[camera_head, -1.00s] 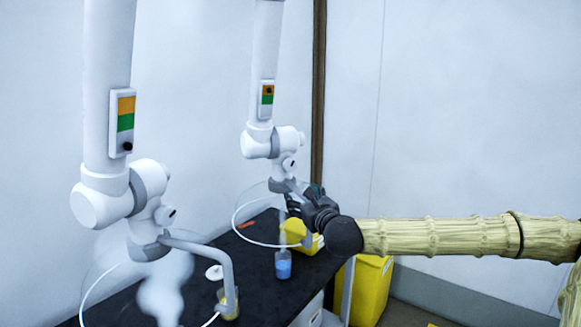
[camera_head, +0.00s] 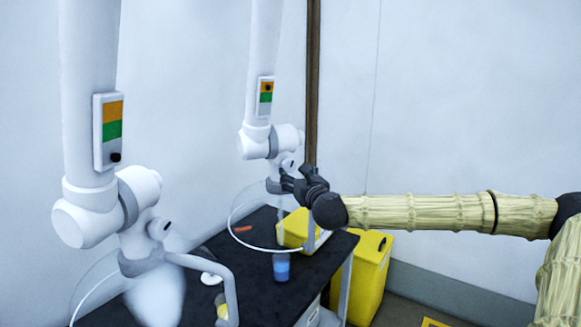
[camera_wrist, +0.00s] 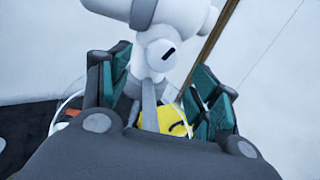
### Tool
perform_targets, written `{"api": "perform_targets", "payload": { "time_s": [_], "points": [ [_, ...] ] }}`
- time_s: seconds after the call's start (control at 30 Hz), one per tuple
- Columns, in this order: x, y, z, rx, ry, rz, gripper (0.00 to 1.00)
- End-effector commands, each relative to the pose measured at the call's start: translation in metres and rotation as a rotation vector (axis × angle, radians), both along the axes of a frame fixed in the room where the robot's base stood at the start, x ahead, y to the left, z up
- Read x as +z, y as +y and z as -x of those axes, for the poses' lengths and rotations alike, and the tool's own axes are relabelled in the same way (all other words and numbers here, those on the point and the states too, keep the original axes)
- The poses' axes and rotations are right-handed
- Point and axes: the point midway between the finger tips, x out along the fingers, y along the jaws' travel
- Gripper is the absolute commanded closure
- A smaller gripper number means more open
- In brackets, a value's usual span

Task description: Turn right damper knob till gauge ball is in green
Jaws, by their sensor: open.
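The right extraction arm carries a gauge (camera_head: 265,97) with an orange band above a green band. Its dark ball (camera_head: 267,87) sits in the orange band. Below is the right damper knob (camera_head: 287,164), white with a dark slot. In the wrist view the knob (camera_wrist: 161,54) appears between my finger pads, its slot tilted. My gripper (camera_head: 288,178) is open and empty, just below and beside the knob in the head view. Its fingers (camera_wrist: 160,78) spread to both sides in the wrist view. I cannot tell whether they touch the knob.
The left extraction arm has its own gauge (camera_head: 109,132), its ball below green. A black table (camera_head: 255,268) holds a beaker of blue liquid (camera_head: 281,267) and a yellow container (camera_head: 293,229). A yellow bin (camera_head: 370,280) stands right of the table. A clear hood rim surrounds the right nozzle.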

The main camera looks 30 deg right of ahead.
Motion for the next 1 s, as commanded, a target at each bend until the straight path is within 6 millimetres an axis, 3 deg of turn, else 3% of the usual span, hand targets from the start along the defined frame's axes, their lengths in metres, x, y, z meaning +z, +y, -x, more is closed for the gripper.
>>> {"api": "perform_targets", "payload": {
  "time_s": [0.4,0.87,1.0],
  "points": [
    [0.001,-0.015,-0.049,-0.002,0.0,0.001,0.38],
    [0.0,-0.018,-0.058,-0.003,0.0,-0.001,0.38],
    [0.0,-0.018,-0.058,-0.004,0.0,-0.001,0.6]
  ]
}}
